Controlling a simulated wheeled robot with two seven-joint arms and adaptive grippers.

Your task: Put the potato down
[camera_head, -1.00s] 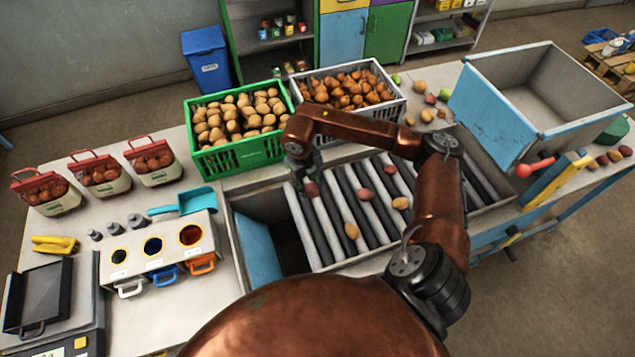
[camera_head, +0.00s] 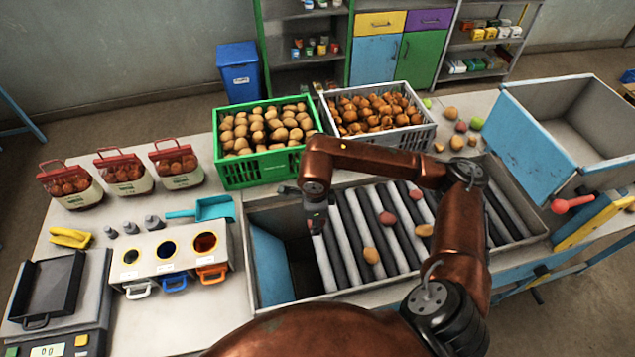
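Several potatoes lie on the grey and black rollers: a reddish one (camera_head: 387,219), a pink one (camera_head: 415,194), a tan one (camera_head: 424,230) and a brownish one (camera_head: 371,255). My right arm reaches in from the lower right and bends across the rollers. Its gripper (camera_head: 317,222) points down at the rollers' left end, beside the dark open bin. The fingers are small and dark, and I cannot tell whether a potato is between them. My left gripper is out of view.
A three-hole box (camera_head: 147,249), blue scoop (camera_head: 214,208) and scale (camera_head: 50,290) are left. A blue-sided bin (camera_head: 530,150) stands right.

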